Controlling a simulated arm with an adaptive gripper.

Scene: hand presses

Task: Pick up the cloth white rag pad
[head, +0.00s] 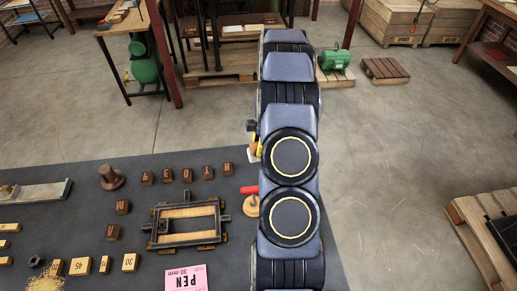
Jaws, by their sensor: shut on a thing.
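My arm runs up the middle of the head view and covers part of the table's right side. I cannot make out the cloth white rag pad for certain. A small pale piece (253,154) shows at the arm's left edge, beside a small black and yellow item (258,146). Most of both is hidden by the arm, and I cannot tell what they are.
The dark table (80,174) holds a rectangular metal frame (187,211), several stamped wooden blocks, a dark round-handled tool (112,178), a red-handled item (249,190) and a pink card (186,279). Pallets (482,232) stand on the floor at right.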

